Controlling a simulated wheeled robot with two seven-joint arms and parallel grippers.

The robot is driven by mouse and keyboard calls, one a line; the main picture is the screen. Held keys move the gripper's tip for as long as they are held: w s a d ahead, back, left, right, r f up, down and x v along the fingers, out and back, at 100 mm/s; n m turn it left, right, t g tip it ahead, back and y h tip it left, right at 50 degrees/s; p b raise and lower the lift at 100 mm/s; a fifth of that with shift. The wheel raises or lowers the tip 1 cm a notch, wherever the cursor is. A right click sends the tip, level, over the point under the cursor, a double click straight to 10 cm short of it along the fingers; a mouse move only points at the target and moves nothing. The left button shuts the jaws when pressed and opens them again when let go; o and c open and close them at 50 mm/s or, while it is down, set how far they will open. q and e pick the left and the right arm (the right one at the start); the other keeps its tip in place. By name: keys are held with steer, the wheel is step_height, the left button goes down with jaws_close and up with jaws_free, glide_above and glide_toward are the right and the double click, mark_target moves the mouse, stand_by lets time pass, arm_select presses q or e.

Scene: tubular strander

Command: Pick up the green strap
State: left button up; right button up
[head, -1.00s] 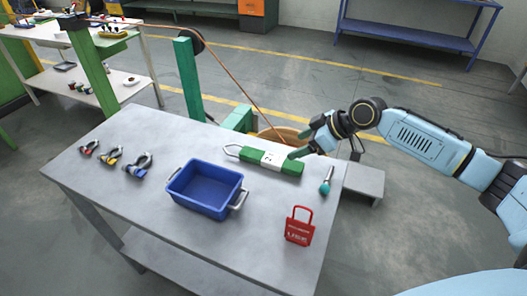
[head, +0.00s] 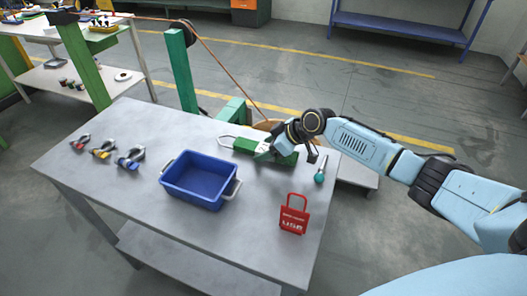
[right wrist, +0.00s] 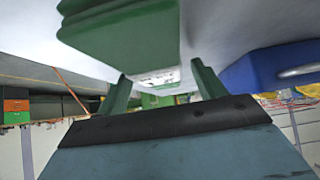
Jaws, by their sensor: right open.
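The green strap (head: 243,145) lies on the grey table near its back edge, with a pale loop at its left end. My right gripper (head: 265,149) is at the strap's middle and hides part of it in the head view. In the right wrist view, the strap's green body (right wrist: 125,32) fills the upper part, close to the camera. The open fingers (right wrist: 160,85) show there with the white label (right wrist: 158,78) between them. I cannot tell whether they touch the strap. My left gripper is not in view.
A blue bin (head: 201,180) stands mid-table, left of the strap. A red lockout tag-like item (head: 294,215) lies at front right, and a teal-handled tool (head: 320,170) right of the strap. Several shackles (head: 103,150) lie at left. A green post (head: 181,75) rises behind the table.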

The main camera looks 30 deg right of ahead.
steer(key=shift+r, duration=0.1)
steer(key=c, duration=1.3)
step_height(320, 180, up, 10)
steer(key=p, duration=0.1)
